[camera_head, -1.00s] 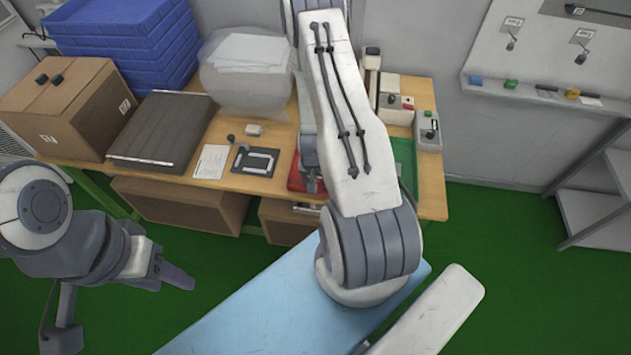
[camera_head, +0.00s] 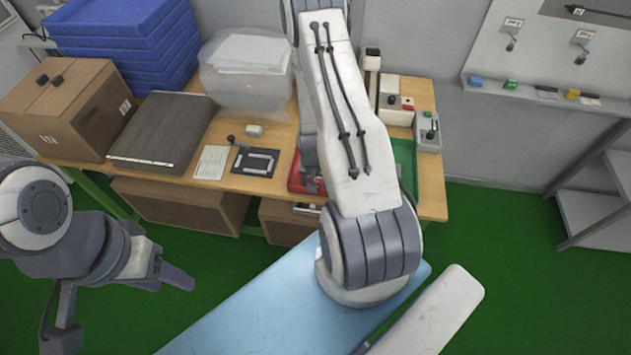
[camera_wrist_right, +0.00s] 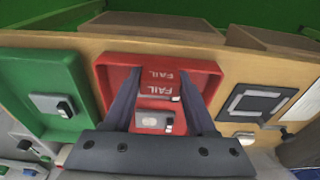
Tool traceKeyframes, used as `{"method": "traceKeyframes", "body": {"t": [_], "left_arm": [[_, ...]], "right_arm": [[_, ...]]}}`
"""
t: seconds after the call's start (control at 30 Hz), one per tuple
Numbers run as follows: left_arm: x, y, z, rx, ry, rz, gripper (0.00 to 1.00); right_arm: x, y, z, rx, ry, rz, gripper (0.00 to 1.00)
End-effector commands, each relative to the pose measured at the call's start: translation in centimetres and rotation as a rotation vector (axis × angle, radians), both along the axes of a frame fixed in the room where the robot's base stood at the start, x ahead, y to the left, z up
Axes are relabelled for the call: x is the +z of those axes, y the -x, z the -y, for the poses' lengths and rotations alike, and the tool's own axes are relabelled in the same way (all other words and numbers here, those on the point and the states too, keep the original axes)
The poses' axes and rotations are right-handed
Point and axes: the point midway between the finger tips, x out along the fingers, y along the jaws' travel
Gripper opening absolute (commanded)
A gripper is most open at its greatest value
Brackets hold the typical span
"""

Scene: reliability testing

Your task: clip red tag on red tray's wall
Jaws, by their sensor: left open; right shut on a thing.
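The red tray (camera_wrist_right: 207,76) lies on the wooden table, seen in the right wrist view; part of it shows in the head view (camera_head: 293,181). My right gripper (camera_wrist_right: 160,98) is over the tray, its fingers shut on the red tag (camera_wrist_right: 158,90). I cannot tell whether the tag touches the wall. A grey device (camera_wrist_right: 153,122) lies in the tray. In the head view my right arm hides most of its gripper and the tag. My left gripper (camera_head: 178,275) is open and empty, away from the table.
A green tray (camera_wrist_right: 75,98) with a small device stands beside the red tray. A black frame-like fixture (camera_wrist_right: 257,103) is on its other side. A dark case (camera_head: 162,130), a cardboard box (camera_head: 65,105) and stacked blue crates (camera_head: 125,45) fill the table's left.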

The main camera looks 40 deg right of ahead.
Motion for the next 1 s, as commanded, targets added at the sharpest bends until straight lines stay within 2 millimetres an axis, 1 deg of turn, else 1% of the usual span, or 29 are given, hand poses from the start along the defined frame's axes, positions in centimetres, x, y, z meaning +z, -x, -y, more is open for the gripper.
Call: {"method": "traceKeyframes", "body": {"t": [0.33,1.0], "left_arm": [[-0.03,0.00,0.00,0.000,0.000,0.000,0.50],[-0.72,0.00,0.00,0.000,0.000,0.000,0.50]], "right_arm": [[-0.03,0.00,0.01,0.000,0.000,0.000,0.04],[-0.83,0.00,0.01,0.000,0.000,0.000,0.04]]}}
